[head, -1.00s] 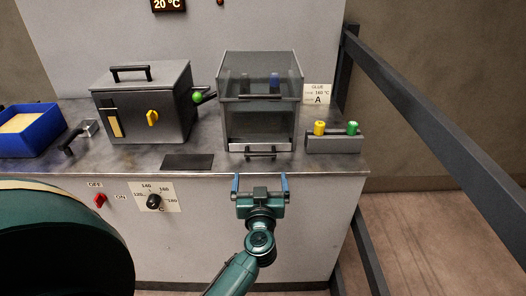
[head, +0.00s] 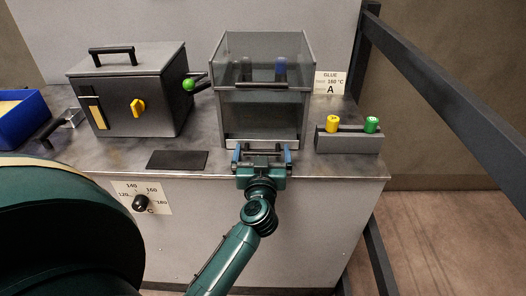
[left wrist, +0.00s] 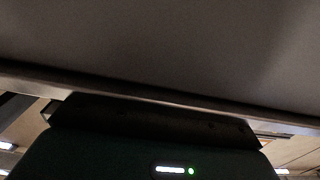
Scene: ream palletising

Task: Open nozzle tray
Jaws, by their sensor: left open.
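The nozzle tray appears to be the low drawer with a pale metal front (head: 235,143) at the bottom of the clear-walled box (head: 262,110). It looks shut. Its dark bar handle (head: 262,153) sticks out at the counter's front edge. My left gripper (head: 262,156) is open at the handle, with one blue finger near each end of it. I cannot tell whether the fingers touch the handle. The left wrist view is dark, with a plain grey surface and an edge; the handle cannot be made out there. My right gripper is not in view.
A grey block with yellow and green nozzles (head: 347,140) stands right of the box. A dark lidded tank (head: 130,90) with a green-knobbed lever (head: 188,85) is left, beyond a black pad (head: 177,160). A blue bin (head: 22,125) is far left. A dark rail (head: 440,80) runs along the right.

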